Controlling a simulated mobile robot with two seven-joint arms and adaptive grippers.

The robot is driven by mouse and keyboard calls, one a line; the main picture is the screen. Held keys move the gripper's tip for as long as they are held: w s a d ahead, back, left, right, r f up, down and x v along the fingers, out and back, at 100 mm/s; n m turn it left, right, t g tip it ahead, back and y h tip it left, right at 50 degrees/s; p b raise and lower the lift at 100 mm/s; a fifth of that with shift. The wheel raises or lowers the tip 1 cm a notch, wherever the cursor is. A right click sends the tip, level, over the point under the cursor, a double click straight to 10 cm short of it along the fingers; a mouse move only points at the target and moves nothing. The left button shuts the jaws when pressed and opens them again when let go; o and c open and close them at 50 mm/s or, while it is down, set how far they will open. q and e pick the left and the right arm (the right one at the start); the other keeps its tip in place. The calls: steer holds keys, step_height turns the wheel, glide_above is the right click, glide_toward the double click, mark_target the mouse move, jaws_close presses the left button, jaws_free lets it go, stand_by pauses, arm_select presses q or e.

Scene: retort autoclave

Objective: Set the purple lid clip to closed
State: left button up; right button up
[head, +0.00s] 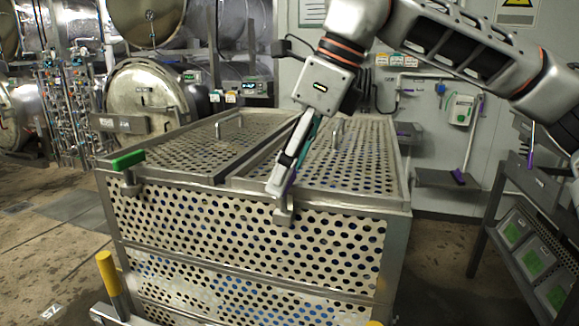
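A perforated metal basket (240,235) stands in the middle of the head view, with flat perforated lids on top. The purple lid clip (291,182) is at the middle of the front rim. Only a sliver of purple shows beside the fingertips. Its metal base (284,212) hangs over the front edge. My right gripper (280,184) comes down from the upper right, with its fingertips at the clip. The fingers hide most of the handle, so its angle and whether they grip it are unclear. My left gripper is not in view.
A green clip (128,160) sits at the front left corner of the basket. A yellow-topped post (108,270) stands at the front left. A rack with green-labelled bins (530,250) is at the right. Round autoclave doors (145,92) are behind. Floor is clear on the left.

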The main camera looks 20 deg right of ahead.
steer(key=v, duration=1.2)
stand_by(0.5)
